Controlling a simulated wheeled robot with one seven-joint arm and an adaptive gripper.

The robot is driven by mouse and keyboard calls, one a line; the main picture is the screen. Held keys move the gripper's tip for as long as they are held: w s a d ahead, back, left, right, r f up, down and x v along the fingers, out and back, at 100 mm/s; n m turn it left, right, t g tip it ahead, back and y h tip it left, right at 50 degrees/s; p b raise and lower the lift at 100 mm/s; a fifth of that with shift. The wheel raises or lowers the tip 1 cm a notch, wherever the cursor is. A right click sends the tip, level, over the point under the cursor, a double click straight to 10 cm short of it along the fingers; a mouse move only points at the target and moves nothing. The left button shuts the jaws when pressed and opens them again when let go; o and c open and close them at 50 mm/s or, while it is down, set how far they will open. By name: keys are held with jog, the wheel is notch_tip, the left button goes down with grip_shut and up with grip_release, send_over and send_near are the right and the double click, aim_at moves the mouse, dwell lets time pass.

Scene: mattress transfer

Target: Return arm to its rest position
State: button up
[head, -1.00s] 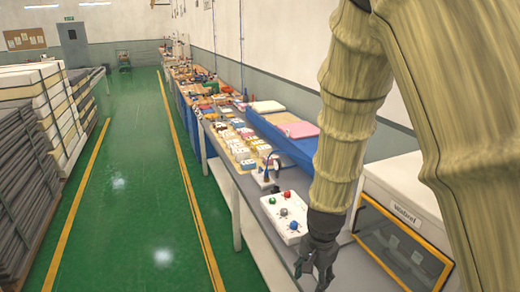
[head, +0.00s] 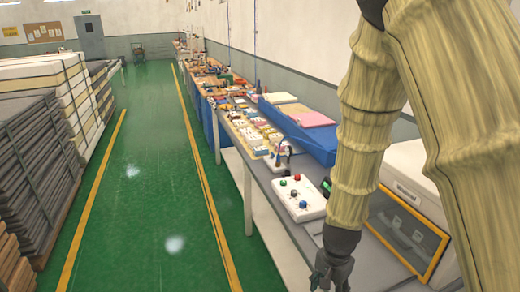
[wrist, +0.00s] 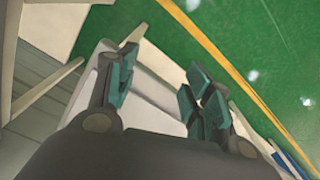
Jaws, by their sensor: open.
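My arm, in a tan cover, hangs down the right side of the head view. My gripper (head: 331,277) is at its lower end, over the near part of the grey bench (head: 290,235). In the wrist view my gripper (wrist: 158,98) has its teal-padded fingers spread apart with nothing between them. The fingertips are partly cut off at the bottom of the head view.
A white button box (head: 297,198) lies on the bench, just beyond my gripper. A white machine with a yellow-framed window (head: 408,232) stands to the right. Stacked mattresses (head: 45,90) line the left. The green floor (head: 150,200) between is clear.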

jog(key=s+d+f+n+b, duration=0.2)
jog(key=s+f+n+b, duration=0.1)
jog(key=s+f, duration=1)
jog(key=s+d+f+n+b, duration=0.2)
jog(key=s+f+n, duration=0.4)
jog(key=s+f, duration=0.7)
notch_tip(320, 180, down, 6)
jog(key=shift+d+r+b, duration=0.15)
jog(key=shift+d+b, duration=0.2)
jog(key=shift+b, duration=0.2)
jog(key=shift+s, duration=0.1)
jog(key=shift+c, duration=0.2)
